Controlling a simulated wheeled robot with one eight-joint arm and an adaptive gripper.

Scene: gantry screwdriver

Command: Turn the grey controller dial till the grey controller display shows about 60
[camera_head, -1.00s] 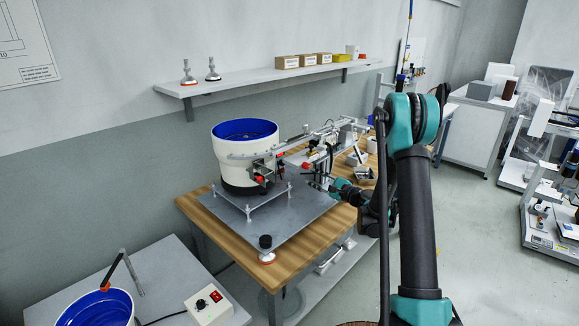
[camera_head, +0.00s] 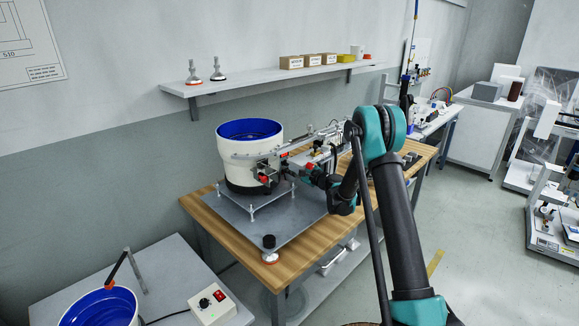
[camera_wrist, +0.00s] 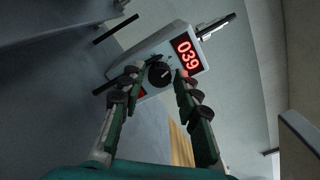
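The grey controller (camera_wrist: 148,52) is in the upper middle of the wrist view, tilted in the picture. Its display (camera_wrist: 187,55) shows 039 in red digits. Its round black dial (camera_wrist: 159,75) has a light pointer mark and sits beside the display. My gripper (camera_wrist: 157,83) is open, with one finger on each side of the dial in the picture; I cannot tell whether either finger touches it. A red part shows on the controller beside the left finger. In the head view my gripper's fingertips are not clear, and I cannot make out the grey controller near them.
The white bowl feeder (camera_head: 242,178) stands on a metal plate (camera_head: 245,235) on the wooden table (camera_head: 216,203). A white box (camera_head: 212,312) with a black knob and red switch is on the front-left table. A wall shelf (camera_head: 260,82) runs behind.

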